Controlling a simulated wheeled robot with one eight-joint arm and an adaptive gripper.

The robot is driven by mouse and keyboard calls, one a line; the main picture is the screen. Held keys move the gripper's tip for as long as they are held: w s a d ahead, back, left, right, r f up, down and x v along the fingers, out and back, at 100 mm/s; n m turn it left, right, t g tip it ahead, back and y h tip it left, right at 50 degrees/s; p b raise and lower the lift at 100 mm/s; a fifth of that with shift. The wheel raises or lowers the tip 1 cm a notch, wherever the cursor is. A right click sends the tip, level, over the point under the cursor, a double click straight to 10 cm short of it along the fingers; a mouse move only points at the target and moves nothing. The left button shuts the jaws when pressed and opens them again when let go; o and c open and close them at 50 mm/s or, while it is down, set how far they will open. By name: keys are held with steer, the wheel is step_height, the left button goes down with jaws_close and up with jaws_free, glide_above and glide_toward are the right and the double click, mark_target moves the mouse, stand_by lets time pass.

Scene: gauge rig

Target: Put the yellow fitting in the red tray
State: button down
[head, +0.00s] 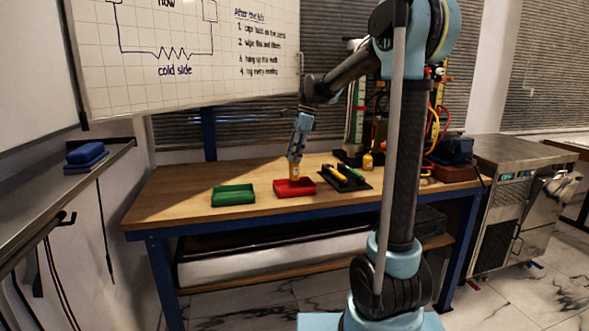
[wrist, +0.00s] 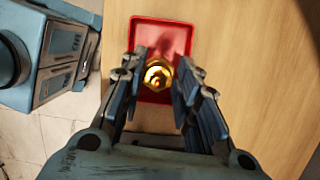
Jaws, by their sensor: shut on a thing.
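The yellow fitting (wrist: 157,75) is between the fingertips of my gripper (wrist: 158,82) in the wrist view, with its shiny brass end showing. In the head view my gripper (head: 296,158) points down and the yellow fitting (head: 295,171) hangs from it, over the red tray (head: 283,190). My gripper is shut on the fitting. The red tray also shows in the wrist view (wrist: 138,26), behind the fitting; its near part is hidden by the fingers. I cannot tell whether the fitting touches the tray floor.
A green tray (head: 233,195) stands left of the red tray on the wooden bench (head: 180,185). A black tray (head: 345,182) with yellow-handled items lies to the right. A yellow bottle-like object (head: 367,161) stands behind it. Bare bench lies left of the green tray.

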mark_target(295, 164)
steer(key=shift+s+f, duration=0.1)
steer(key=shift+f, duration=2.1)
steer(key=c, duration=1.2)
jaws_free()
steer(key=v, duration=1.2)
steer(key=s+d+f+n+t+h, duration=0.1)
steer(key=s+d+f+n, duration=0.4)
steer(key=s+f, duration=0.3)
steer(key=s+d+f+n+t+h, duration=0.1)
steer(key=s+d+f+n, duration=0.4)
steer(key=s, duration=0.9)
steer(key=s+d+f+n+t+h, duration=0.1)
steer(key=s+d+f+n, duration=0.5)
steer(key=s+f, duration=0.6)
steer(key=d+f, duration=0.1)
steer(key=d, duration=0.1)
steer(key=shift+d, duration=0.3)
